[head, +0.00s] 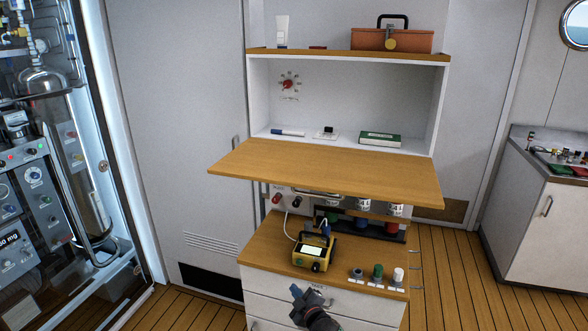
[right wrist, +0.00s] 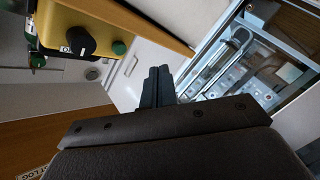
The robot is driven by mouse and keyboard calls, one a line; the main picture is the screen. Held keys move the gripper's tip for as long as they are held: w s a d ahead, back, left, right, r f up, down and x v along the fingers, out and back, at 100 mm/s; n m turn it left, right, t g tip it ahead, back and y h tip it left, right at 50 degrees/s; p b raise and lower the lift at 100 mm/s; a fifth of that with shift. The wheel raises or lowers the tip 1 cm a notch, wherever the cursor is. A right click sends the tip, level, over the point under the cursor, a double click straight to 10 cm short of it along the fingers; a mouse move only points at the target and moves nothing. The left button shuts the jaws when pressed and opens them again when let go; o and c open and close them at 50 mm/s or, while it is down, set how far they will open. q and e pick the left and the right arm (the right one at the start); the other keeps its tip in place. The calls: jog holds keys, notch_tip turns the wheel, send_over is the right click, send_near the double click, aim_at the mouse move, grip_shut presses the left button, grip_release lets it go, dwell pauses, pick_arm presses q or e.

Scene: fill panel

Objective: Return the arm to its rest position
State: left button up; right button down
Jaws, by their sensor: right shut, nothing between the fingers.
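My right gripper (head: 300,292) shows at the bottom centre of the head view, in front of the drawer unit's top edge. Its two dark fingers (right wrist: 157,86) are closed together in the right wrist view, with nothing between them. The yellow device (head: 315,252) stands on the wooden counter just beyond the gripper, apart from it. The device also shows at the upper left of the right wrist view (right wrist: 84,25), with a black knob and a green button. My left gripper is not in view.
A wooden fold-down shelf (head: 325,172) juts out above the counter (head: 262,252). Several small knobs or caps (head: 377,271) stand at the counter's front right. White drawers (head: 270,290) are below. A glass-fronted equipment cabinet (head: 118,130) stands at left. The wooden floor (head: 455,280) at right is clear.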

jog(key=s+d+f+m+g+h, duration=0.3)
jog(key=s+d+f+m, duration=0.15)
jog(key=s+f, duration=0.75)
jog(key=s+d+f+m+g+h, duration=0.3)
jog(key=s+d+f, duration=0.4)
jog(key=f, duration=0.8)
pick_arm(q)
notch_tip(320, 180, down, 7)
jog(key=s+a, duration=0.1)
pick_arm(e)
jog(key=s+d+f+m+g, duration=0.1)
jog(key=s+f, duration=0.4)
jog(key=s, duration=0.6)
jog(key=s+d+f+m+g, duration=0.2)
jog(key=s+f, duration=0.4)
jog(key=s, duration=0.4)
jog(key=s+d+f+m+g, duration=0.2)
jog(key=s+d+f+g, duration=0.1)
jog(key=s, duration=0.8)
notch_tip(320, 180, down, 3)
jog(key=shift+s+r+g+h, duration=0.2)
jog(key=shift+s+g+h, duration=0.15)
jog(key=shift+g, duration=0.45)
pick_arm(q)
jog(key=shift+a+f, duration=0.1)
